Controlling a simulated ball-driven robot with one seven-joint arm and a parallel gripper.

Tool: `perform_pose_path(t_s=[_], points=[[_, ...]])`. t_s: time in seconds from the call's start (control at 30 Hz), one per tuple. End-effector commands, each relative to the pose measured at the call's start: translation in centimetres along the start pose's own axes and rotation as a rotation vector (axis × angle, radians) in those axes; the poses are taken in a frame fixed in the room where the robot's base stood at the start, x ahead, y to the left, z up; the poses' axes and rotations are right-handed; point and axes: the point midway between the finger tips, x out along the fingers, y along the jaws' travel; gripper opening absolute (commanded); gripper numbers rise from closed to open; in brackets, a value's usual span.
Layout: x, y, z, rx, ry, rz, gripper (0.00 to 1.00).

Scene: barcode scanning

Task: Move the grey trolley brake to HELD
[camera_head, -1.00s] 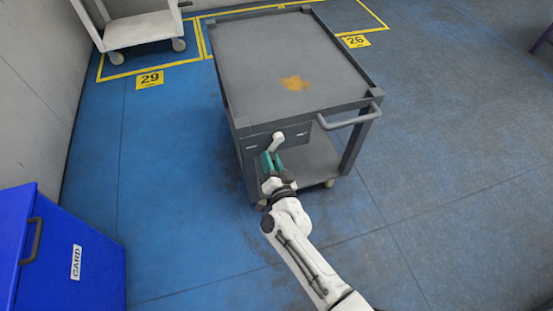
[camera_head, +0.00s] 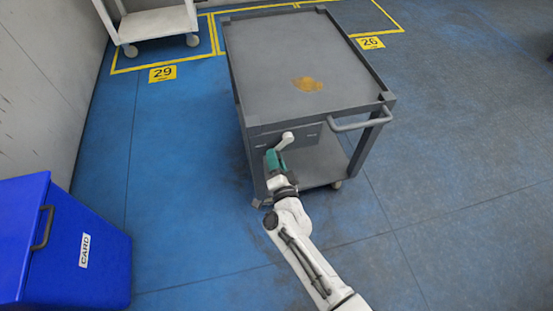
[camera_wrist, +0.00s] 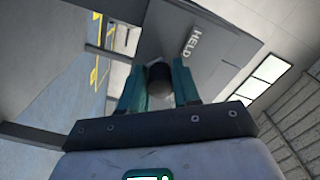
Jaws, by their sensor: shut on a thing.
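The grey trolley (camera_head: 290,50) stands ahead of me with a panel on its near end. A pale brake lever (camera_head: 284,141) on that panel slants down and to the left from its pivot. My gripper (camera_head: 274,160), with teal fingers, is shut on the lever's lower end. In the wrist view, a dark round lever end (camera_wrist: 159,82) sits between the two fingers. The HELD label (camera_wrist: 192,43) is on the panel, up and right of the fingers there. The fingers hide part of the lever.
A blue CARD bin (camera_head: 75,245) stands at the lower left near the wall. A white trolley (camera_head: 155,25) is at the back left. Yellow floor lines carry signs 29 (camera_head: 162,73) and 26 (camera_head: 370,43). The floor to the right is clear.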

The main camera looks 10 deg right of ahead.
Motion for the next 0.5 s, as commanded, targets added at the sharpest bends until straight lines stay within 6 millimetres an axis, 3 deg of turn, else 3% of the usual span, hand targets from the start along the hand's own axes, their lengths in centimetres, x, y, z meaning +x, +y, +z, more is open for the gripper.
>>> perform_pose_path(t_s=[0.03, 0.1, 0.13, 0.33, 0.5], points=[[-0.13, -0.53, 0.98, 0.003, -0.023, -0.009, 0.0], [-0.13, -0.57, 1.0, 0.003, -0.023, -0.01, 0.0], [-0.13, -0.58, 1.0, 0.003, -0.023, -0.01, 0.32], [-0.06, -0.59, 0.79, 0.0, -0.018, -0.01, 0.51], [-0.03, -0.46, 0.56, -0.001, -0.013, -0.008, 0.53]])
